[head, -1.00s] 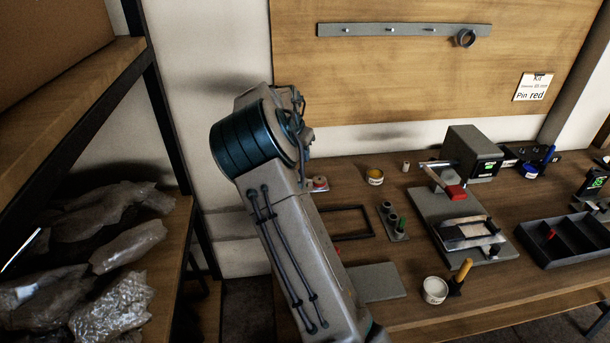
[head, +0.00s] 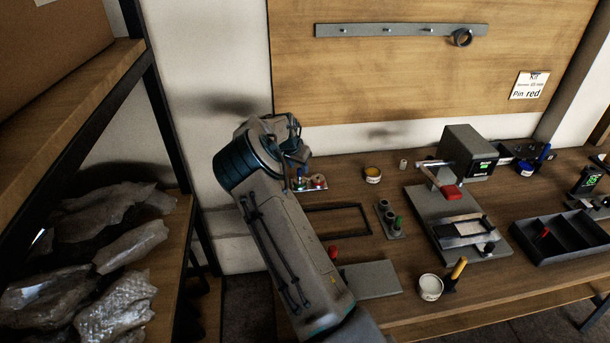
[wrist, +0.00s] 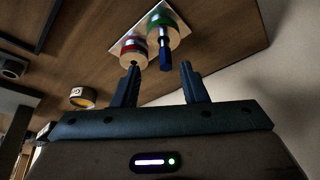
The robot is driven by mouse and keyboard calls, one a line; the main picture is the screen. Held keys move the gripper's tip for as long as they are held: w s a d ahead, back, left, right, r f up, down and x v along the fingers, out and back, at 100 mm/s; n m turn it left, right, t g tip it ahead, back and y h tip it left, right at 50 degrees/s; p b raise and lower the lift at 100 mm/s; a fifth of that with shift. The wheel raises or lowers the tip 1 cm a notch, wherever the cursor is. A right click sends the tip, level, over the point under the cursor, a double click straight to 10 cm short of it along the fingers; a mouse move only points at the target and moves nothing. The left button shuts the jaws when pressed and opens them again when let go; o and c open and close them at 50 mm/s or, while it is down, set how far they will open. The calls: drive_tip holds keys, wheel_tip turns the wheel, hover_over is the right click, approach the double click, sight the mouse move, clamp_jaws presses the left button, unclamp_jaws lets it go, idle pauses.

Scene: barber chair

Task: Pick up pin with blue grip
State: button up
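In the head view the blue grip (head: 300,181) shows small beside the red-ringed piece (head: 318,182), just right of my arm. My gripper (wrist: 159,66) is open and empty. The blue grip appears between its fingertips in the picture, seemingly beyond them; the exact gap cannot be told.
A yellow pot (head: 373,174), a black frame (head: 338,221) and a grey block with cylinders (head: 389,218) stand near the plate. A grey press (head: 467,155) and a dark divided tray (head: 564,239) are further right. A shelf with bags (head: 128,246) is at left.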

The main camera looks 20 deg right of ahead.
sight(299, 171)
drive_tip(key=shift+p+x, duration=1)
drive_tip(key=shift+x, duration=1.55)
drive_tip(key=shift+w+a, duration=0.1)
drive_tip(key=shift+a, duration=0.1)
clamp_jaws()
